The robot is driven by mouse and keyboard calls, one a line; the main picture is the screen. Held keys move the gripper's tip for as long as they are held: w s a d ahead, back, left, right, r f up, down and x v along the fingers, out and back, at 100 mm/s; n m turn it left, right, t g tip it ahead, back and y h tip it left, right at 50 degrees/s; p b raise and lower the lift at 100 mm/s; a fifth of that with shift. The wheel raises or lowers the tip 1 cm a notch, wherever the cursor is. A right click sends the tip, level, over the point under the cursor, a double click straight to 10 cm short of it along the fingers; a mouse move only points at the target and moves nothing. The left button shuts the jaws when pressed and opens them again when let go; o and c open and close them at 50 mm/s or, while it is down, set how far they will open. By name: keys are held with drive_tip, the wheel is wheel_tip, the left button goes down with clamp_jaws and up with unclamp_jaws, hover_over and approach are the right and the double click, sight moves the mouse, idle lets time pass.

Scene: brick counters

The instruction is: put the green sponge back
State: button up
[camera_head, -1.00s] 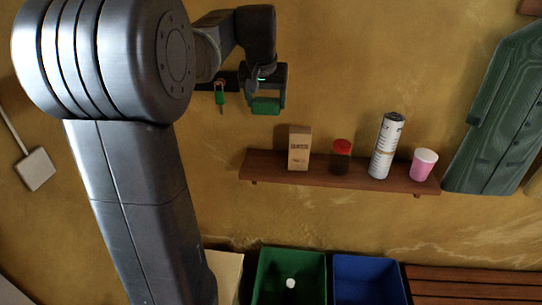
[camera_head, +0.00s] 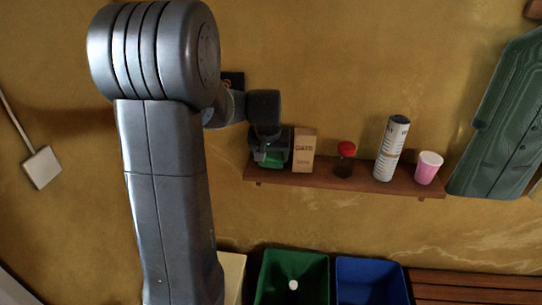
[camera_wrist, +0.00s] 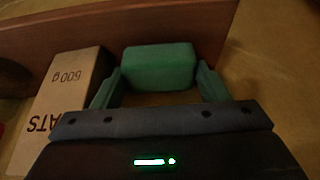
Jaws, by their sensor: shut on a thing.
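The green sponge (camera_wrist: 158,66) is a small green block between the two fingers of my gripper (camera_wrist: 158,85) in the wrist view. In the head view my gripper (camera_head: 269,160) is at the left end of the brown wall shelf (camera_head: 330,182), just left of a cardboard box (camera_head: 304,150). The sponge shows there as a green patch (camera_head: 268,158), partly covered by the gripper. In the wrist view the shelf (camera_wrist: 60,35) passes behind the sponge. I cannot tell whether the sponge touches the shelf.
The shelf also bears a red-lidded jar (camera_head: 345,160), a tall printed can (camera_head: 391,148) and a pink cup (camera_head: 428,167). The box (camera_wrist: 62,95) is close beside my gripper. Below are a green bin (camera_head: 265,280) and a blue bin (camera_head: 370,280).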

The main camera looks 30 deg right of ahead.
drive_tip(key=shift+f, duration=0.3)
drive_tip(key=shift+f, duration=0.2)
drive_tip(key=o, duration=0.6)
drive_tip(key=shift+r, duration=0.1)
drive_tip(key=shift+s+a+r, duration=0.1)
drive_tip(key=shift+s+r, duration=0.05)
drive_tip(key=shift+r, duration=0.45)
drive_tip(key=v, duration=1.1)
drive_tip(key=shift+b, duration=0.3)
drive_tip(key=shift+a+f, duration=0.1)
drive_tip(key=shift+f, duration=0.05)
